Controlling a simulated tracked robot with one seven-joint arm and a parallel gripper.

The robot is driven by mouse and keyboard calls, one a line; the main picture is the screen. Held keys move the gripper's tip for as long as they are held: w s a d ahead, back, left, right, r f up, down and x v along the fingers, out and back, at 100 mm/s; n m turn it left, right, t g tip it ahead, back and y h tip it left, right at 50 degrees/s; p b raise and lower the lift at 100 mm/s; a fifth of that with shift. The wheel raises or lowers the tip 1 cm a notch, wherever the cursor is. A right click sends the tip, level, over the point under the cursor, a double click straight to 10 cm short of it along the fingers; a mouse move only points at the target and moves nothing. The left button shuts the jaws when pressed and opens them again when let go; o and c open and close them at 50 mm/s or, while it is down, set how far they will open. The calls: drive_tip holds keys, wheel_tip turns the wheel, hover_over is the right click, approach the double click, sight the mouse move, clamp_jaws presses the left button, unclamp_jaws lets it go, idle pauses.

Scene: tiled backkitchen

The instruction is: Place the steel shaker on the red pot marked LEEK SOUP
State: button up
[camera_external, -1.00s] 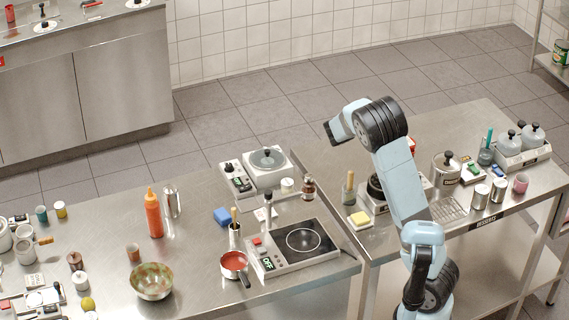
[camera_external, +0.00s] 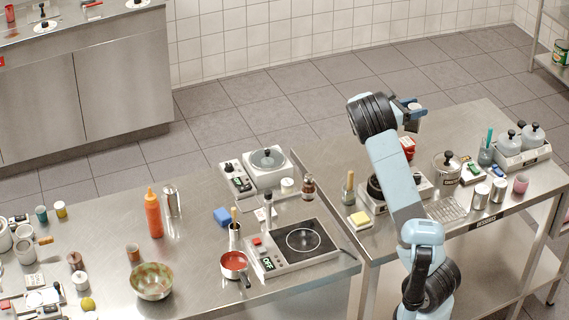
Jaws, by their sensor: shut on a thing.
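My gripper (camera_external: 411,106) is raised over the back of the right-hand table, pointing right. It is shut on a small pale grey thing, which looks like the steel shaker (camera_external: 414,117); it is small and partly hidden by the fingers. A red thing (camera_external: 409,151), perhaps the red pot, shows below the gripper beside my arm. My arm hides part of it, and no LEEK SOUP lettering can be read. The held thing is apart from it in the picture.
A steel pot with a black knob (camera_external: 446,168) and two steel canisters (camera_external: 480,196) stand to the right. A white device with two grey-lidded containers (camera_external: 532,137) is at the far right. The table's back (camera_external: 465,117) is clear.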

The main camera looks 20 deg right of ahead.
drive_tip(key=shift+w+d+f, duration=0.3)
drive_tip(key=shift+w+f, duration=0.6)
drive_tip(key=shift+f, duration=0.65)
drive_tip(key=shift+w+d+f, duration=0.35)
drive_tip(key=shift+w+f, duration=0.5)
drive_tip(key=shift+f, duration=0.7)
drive_tip(key=shift+w+d+f, duration=0.3)
drive_tip(key=shift+w+f, duration=0.6)
drive_tip(key=shift+f, duration=0.65)
drive_tip(key=shift+f, duration=0.1)
drive_tip(key=o, duration=1.1)
drive_tip(key=shift+o, duration=0.2)
